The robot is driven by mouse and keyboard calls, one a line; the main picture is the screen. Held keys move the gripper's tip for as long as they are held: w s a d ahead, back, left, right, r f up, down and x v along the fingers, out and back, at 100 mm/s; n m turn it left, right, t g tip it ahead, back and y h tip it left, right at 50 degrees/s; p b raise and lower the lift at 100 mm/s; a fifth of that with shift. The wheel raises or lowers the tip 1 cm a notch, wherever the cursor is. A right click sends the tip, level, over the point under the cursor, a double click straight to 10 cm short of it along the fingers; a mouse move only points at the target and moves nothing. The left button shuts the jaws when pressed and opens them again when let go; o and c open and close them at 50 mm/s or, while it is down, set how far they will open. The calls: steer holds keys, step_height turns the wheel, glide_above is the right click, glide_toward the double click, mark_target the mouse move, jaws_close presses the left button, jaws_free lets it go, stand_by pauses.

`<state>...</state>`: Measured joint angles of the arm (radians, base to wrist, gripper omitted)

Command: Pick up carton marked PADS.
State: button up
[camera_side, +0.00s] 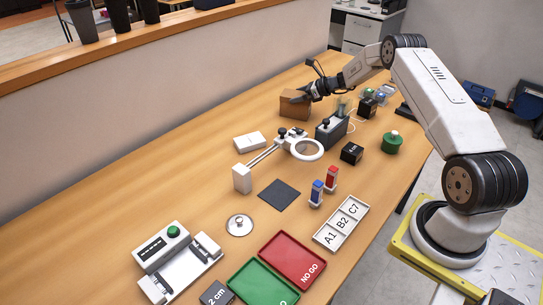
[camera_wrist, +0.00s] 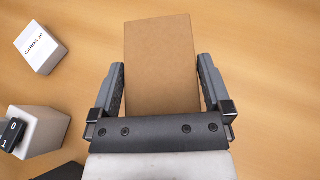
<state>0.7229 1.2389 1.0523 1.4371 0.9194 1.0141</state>
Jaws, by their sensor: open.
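My gripper (camera_side: 313,91) is at the carton's right side in the side view. In the wrist view my gripper (camera_wrist: 160,80) is open, with one finger on each side of the carton's near part. A narrow gap shows at each finger, wider at the left. Whether the carton's lower part touches anything but the table is hidden.
A white box (camera_wrist: 40,48) with printed lettering lies left of the carton in the wrist view. A grey device (camera_side: 331,130) and a ring magnifier (camera_side: 306,149) stand near the carton. Red (camera_side: 292,259) and green (camera_side: 263,283) trays lie at the front.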

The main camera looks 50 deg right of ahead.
stand_by(0.3)
steer(key=c, duration=1.1)
steer(key=shift+r, duration=0.1)
steer(key=shift+r, duration=5)
